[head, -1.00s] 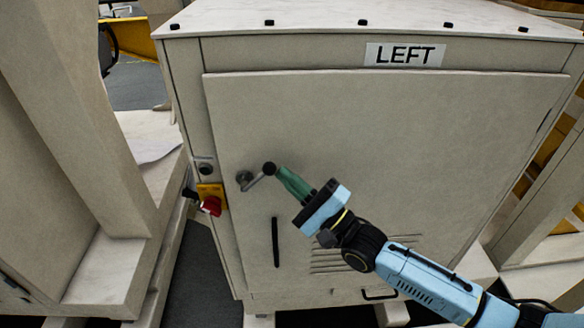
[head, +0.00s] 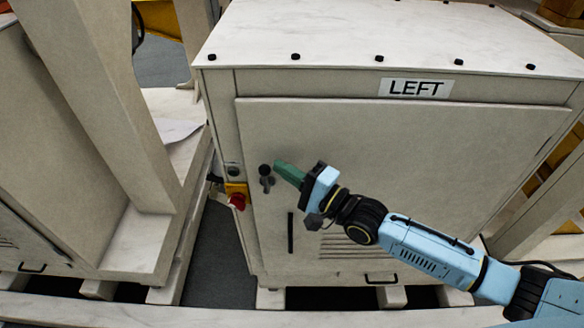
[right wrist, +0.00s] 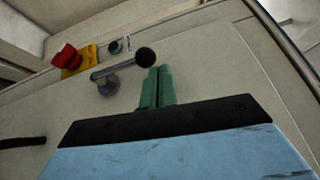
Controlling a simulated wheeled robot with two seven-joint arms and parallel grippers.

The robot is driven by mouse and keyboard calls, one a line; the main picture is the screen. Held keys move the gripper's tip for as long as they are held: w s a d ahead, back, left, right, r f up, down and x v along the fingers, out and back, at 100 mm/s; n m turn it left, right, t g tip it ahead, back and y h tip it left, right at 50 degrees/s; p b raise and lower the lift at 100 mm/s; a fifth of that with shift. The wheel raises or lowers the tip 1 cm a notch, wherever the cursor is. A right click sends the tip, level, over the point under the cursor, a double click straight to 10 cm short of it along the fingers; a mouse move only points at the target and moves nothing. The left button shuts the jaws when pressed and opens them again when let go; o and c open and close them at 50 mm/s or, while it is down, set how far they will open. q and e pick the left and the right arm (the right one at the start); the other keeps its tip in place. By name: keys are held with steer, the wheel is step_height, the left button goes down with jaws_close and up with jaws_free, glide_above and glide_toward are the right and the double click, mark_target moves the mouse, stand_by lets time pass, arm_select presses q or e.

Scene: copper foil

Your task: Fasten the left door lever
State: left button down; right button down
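The door lever (head: 267,182) is a short grey crank with a black ball knob (head: 264,169), on the left side of the cabinet door (head: 400,160) under the "LEFT" label (head: 416,87). Its arm points roughly up along the door, and the door looks flush with its frame. The right wrist view shows the lever arm (right wrist: 118,69) and knob (right wrist: 146,57) clearly. My right gripper (head: 278,165) has green fingers close together, seemingly empty, with tips just right of the knob. The fingers (right wrist: 157,86) are by the knob; I cannot tell if they touch. My left gripper is not in view.
A red knob on a yellow plate (head: 236,196) and a round lock (head: 232,169) sit on the frame left of the lever. A black vertical handle (head: 291,232) and vent slots (head: 345,247) are below. A beige post (head: 100,110) stands left.

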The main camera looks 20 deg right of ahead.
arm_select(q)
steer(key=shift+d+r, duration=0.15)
arm_select(e)
steer(key=shift+a+r, duration=0.2)
steer(key=shift+r, duration=0.05)
stand_by(0.4)
